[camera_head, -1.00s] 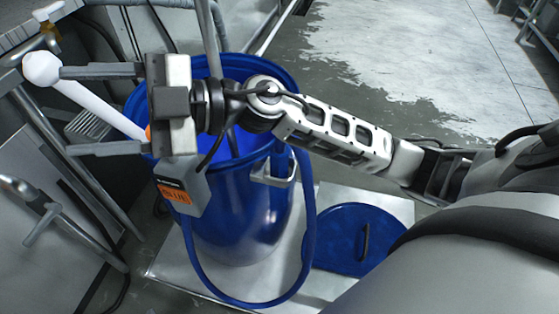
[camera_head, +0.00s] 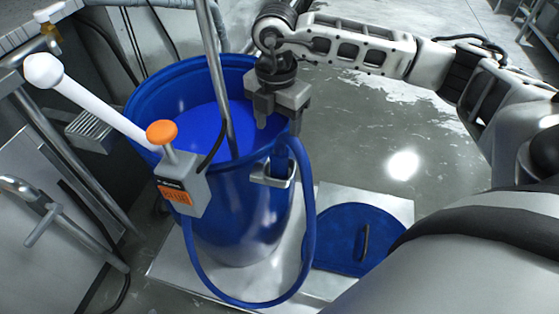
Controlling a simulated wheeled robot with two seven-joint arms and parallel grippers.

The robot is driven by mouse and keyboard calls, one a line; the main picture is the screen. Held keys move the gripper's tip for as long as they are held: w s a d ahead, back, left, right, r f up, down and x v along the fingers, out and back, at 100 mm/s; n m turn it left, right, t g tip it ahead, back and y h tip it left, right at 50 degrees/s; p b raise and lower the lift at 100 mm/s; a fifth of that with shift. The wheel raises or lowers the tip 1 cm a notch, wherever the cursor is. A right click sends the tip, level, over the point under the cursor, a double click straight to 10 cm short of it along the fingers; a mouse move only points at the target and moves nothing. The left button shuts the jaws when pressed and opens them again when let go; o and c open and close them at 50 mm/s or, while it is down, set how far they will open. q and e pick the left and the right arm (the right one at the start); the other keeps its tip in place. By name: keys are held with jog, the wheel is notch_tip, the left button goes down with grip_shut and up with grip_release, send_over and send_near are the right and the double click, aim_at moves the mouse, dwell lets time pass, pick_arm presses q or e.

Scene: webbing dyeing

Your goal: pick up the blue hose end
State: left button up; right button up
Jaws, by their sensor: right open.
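The blue hose (camera_head: 309,225) loops from the grey box on the barrel, down past the base plate and up to the barrel's right rim. There it bends over, and its end section (camera_head: 279,158) points down into a metal holder (camera_head: 272,178) on the barrel's outside. My right gripper (camera_head: 279,120) is open and points down just above this bend, near the barrel's rim. I see nothing between its fingers, and whether they touch the hose is unclear. My left gripper is not in view.
The blue barrel (camera_head: 245,215) holds blue liquid (camera_head: 190,128) and an upright metal rod (camera_head: 217,70). A grey box with an orange knob (camera_head: 182,188) and a white lever (camera_head: 95,100) sit at its left. A blue lid (camera_head: 340,240) lies to the right. Steel equipment stands left.

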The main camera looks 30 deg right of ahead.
aim_at(279, 151)
notch_tip(279, 151, down, 4)
jog(key=shift+f, duration=0.1)
jog(key=f, duration=0.2)
jog(key=f+p, duration=0.1)
jog(key=f, duration=0.1)
jog(key=shift+s+f, duration=0.1)
jog(key=shift+s, duration=0.3)
jog(key=shift+f, duration=0.45)
jog(key=c, duration=1.2)
jog(key=shift+r, duration=0.1)
